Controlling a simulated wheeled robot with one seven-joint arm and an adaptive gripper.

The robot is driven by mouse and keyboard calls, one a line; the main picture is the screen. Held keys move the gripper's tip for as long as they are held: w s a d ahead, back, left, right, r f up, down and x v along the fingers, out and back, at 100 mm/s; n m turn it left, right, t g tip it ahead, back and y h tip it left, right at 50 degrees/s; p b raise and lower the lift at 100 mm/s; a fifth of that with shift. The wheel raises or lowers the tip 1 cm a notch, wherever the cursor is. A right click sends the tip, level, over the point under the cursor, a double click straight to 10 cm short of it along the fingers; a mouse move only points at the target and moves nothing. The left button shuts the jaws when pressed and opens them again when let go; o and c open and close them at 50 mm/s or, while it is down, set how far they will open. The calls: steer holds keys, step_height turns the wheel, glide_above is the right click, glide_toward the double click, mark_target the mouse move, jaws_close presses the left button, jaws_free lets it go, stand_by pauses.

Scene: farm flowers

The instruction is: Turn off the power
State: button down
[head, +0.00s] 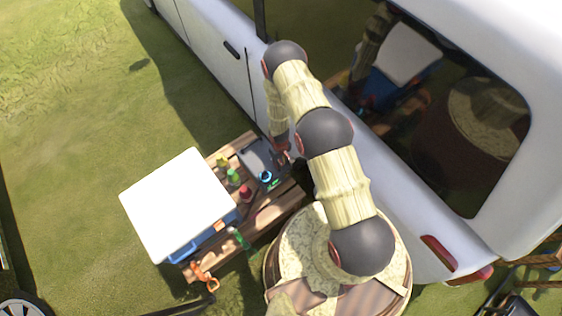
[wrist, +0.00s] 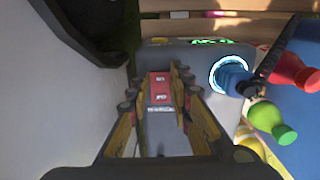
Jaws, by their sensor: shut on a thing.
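A grey box (head: 256,153), which looks like a power unit, sits on the wooden table beside the white vehicle. In the wrist view its grey top (wrist: 205,95) carries a red switch-like part (wrist: 160,84) with small white marks, too small to read. My gripper (wrist: 161,72) reaches down over the box, its two fingers closed on either side of the red part. In the head view my gripper (head: 283,152) is at the box's right side, by the vehicle, and its fingertips are hard to make out. A glowing blue-white ring (wrist: 229,74) and green lit marks (wrist: 212,41) show on the box.
The white vehicle (head: 237,85) stands close on the right. A blue cooler with a white lid (head: 180,200) is on the left. Open grass (head: 75,130) lies left.

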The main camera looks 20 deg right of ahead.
steer(key=shift+w+r+g+p, duration=0.2)
steer(key=shift+w+g+p, duration=0.2)
steer(key=shift+p, duration=1.3)
steer(key=shift+w+f+g+h+b, duration=0.25)
steer(key=shift+g+b, duration=0.25)
steer(key=shift+b, duration=0.45)
steer(key=shift+s+r+g+b, duration=0.1)
steer(key=shift+r+g+b, duration=0.1)
steer(key=shift+g+b, duration=0.15)
steer(key=c, duration=1.8)
jaws_free()
steer(key=shift+c, duration=0.2)
steer(key=shift+o, duration=1.1)
steer(key=shift+s, duration=0.15)
